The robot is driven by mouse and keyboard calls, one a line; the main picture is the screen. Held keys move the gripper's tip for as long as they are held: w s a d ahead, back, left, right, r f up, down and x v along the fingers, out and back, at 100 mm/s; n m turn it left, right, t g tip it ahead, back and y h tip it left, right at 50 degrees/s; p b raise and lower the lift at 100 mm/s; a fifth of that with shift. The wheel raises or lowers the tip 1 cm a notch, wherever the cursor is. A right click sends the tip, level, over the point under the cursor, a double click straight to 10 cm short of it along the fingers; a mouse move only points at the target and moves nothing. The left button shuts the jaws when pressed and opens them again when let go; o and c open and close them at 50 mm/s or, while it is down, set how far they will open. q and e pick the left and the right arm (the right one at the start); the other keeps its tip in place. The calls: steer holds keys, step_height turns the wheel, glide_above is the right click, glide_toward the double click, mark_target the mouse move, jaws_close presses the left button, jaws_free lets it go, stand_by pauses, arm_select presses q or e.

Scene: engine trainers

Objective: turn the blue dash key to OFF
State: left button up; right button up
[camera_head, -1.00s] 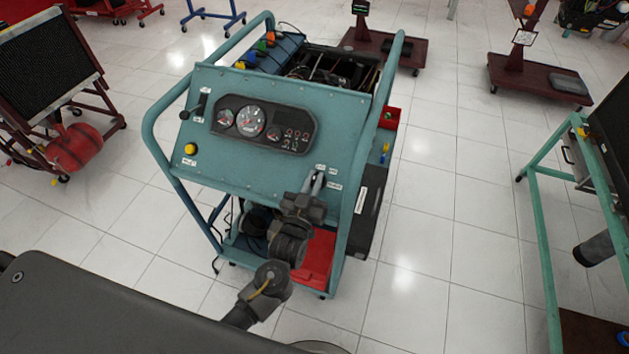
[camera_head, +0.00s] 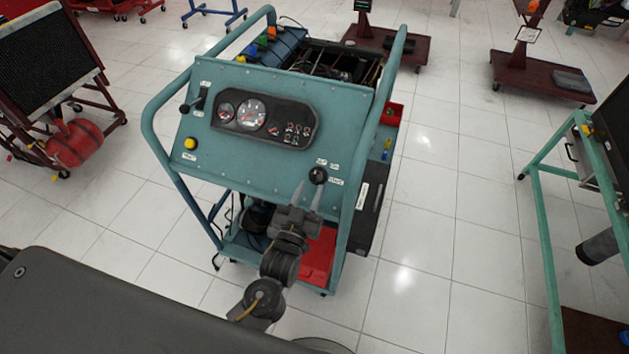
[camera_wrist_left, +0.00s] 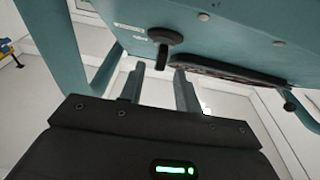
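The dash key (camera_head: 318,175) is a dark, nearly black knob at the lower right of the blue-green panel (camera_head: 255,168). Small white labels sit above and right of it; I cannot read its setting surely. In the left wrist view the key (camera_wrist_left: 163,38) has a round base and a grip bar pointing down the picture. My left gripper (camera_head: 308,193) is open and empty, its two grey fingers apart just below the key. In the wrist view the fingers (camera_wrist_left: 160,88) stand either side of the key's line, short of it. My right gripper is out of view.
The gauge cluster (camera_head: 263,121), a yellow button (camera_head: 190,143) and a black lever (camera_head: 203,99) are on the same panel. The stand's tubular frame (camera_head: 372,118) runs close right of the key. Clear tiled floor lies right of the stand.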

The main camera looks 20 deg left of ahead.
arm_select(q)
steer(key=s, duration=0.3)
steer(key=s+f+b, duration=0.1)
steer(key=s, duration=0.1)
steer(key=shift+s+a, duration=0.15)
steer(key=shift+s, duration=0.2)
steer(key=s+a+f+m+g, duration=0.1)
steer(key=s+f+g, duration=0.25)
steer(key=f, duration=0.75)
steer(key=s+f+m+g+h, duration=0.1)
steer(key=s+f+g, duration=0.25)
steer(key=f, duration=0.75)
steer(key=s+a+f+m+g, duration=0.1)
steer(key=s+f+g, duration=0.25)
steer(key=f, duration=0.85)
steer(key=s+a+f+g, duration=0.2)
steer(key=s+f, duration=0.3)
steer(key=s, duration=0.3)
steer(key=s+a+f+g+y, duration=0.1)
steer(key=s+a+f+g, duration=0.2)
steer(key=s, duration=0.6)
steer(key=s+a+f+n+g+y, duration=0.1)
steer(key=s+a+f+g, duration=0.2)
steer(key=s+a+f, duration=0.3)
steer(key=s+f, duration=0.2)
steer(key=s, duration=0.1)
steer(key=shift+s, duration=0.15)
steer(key=shift+f, duration=0.1)
